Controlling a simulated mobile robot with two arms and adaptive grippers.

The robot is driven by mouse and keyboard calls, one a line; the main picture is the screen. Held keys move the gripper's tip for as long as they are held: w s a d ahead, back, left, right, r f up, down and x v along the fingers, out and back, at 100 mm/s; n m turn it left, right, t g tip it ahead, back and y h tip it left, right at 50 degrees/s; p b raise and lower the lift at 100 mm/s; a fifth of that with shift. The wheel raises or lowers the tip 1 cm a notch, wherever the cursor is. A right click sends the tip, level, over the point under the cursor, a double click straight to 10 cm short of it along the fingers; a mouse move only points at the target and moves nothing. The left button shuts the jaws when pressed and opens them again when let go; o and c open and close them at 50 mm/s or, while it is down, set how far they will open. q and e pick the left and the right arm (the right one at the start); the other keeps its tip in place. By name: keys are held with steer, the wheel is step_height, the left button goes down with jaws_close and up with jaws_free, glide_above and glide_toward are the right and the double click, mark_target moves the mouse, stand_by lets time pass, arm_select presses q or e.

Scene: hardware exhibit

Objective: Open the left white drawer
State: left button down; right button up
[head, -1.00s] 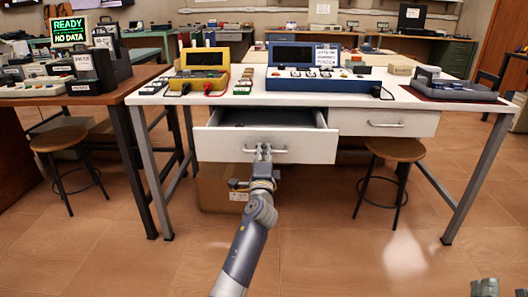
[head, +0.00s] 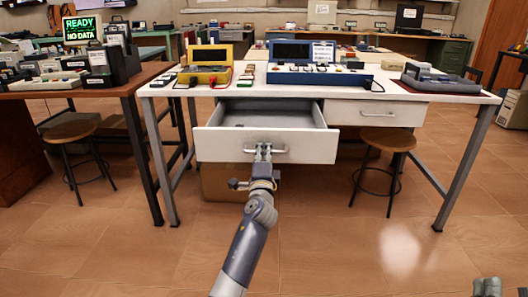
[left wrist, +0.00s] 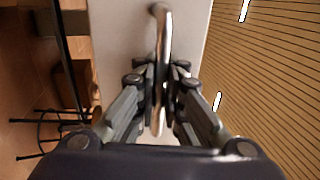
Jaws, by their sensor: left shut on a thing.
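The left white drawer (head: 222,145) under the white table stands pulled out, and its inside shows. A small dark thing lies in it toward the back. My left gripper (head: 263,151) is at the middle of the drawer's front, shut on its metal bar handle (head: 283,150). In the left wrist view the handle (left wrist: 160,110) runs between the two fingers of my left gripper (left wrist: 159,95), in front of the white drawer face (left wrist: 120,40). A small part of my right arm shows at the bottom right of the head view; its gripper is out of view.
The right white drawer (head: 374,113) is shut. Yellow (head: 206,66) and blue (head: 310,73) instrument cases stand on the white table (head: 450,97). Stools (head: 388,138) (head: 70,131) stand to the right and left. A cardboard box (head: 222,182) sits below the drawer. The floor in front is clear.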

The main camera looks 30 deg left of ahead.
arm_select(q)
steer(key=c, duration=2)
jaws_free()
steer(key=shift+f, duration=0.15)
steer(key=v, duration=1.2)
